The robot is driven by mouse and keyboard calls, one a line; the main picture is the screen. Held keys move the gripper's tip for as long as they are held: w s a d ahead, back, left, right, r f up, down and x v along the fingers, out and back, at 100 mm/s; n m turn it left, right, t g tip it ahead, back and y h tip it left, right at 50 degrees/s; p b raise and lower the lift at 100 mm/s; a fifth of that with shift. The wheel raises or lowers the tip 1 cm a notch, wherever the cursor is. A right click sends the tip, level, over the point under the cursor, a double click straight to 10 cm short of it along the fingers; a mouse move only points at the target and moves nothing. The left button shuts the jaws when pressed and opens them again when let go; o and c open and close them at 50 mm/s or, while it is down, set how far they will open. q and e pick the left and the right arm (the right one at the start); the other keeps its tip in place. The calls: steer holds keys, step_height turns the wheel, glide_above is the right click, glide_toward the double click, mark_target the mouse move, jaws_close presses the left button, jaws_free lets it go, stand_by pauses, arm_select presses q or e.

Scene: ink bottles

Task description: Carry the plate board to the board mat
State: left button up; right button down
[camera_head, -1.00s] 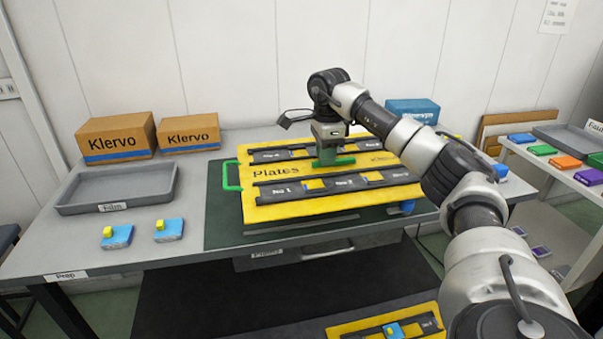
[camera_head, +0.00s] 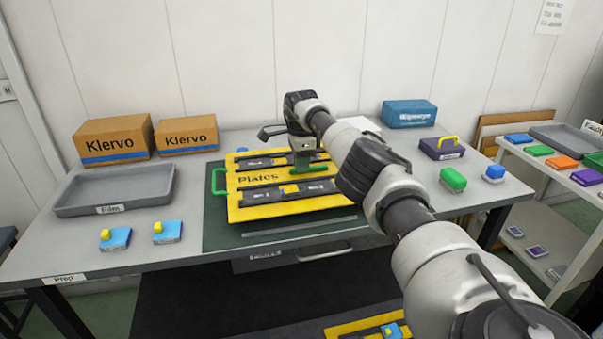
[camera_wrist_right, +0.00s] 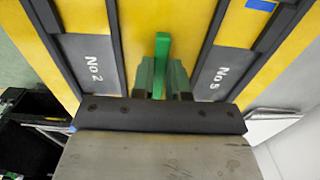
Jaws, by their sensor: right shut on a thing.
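The plate board (camera_head: 250,206) is yellow with dark strips and the word "Plates". It also fills much of the wrist view (camera_wrist_right: 135,20). The board mat (camera_head: 212,228) is a dark green sheet on the table, showing left of and in front of the board. The board is over the mat; I cannot tell whether it touches it. My right gripper (camera_head: 302,158) is shut on the board's green middle handle, seen between the fingers (camera_wrist_right: 161,80) in the wrist view. My arm hides the board's right part. My left gripper is not in view.
A grey tray (camera_head: 66,203) and two blue blocks with yellow knobs (camera_head: 115,238) stand left of the mat. Two cardboard boxes (camera_head: 112,139) are behind. A purple box (camera_head: 441,148), a green block (camera_head: 453,180) and a blue-topped block (camera_head: 494,173) stand to the right.

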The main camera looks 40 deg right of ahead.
step_height(320, 180, down, 3)
steer(key=shift+f, duration=0.15)
steer(key=shift+f, duration=0.15)
steer(key=c, duration=1.1)
jaws_free()
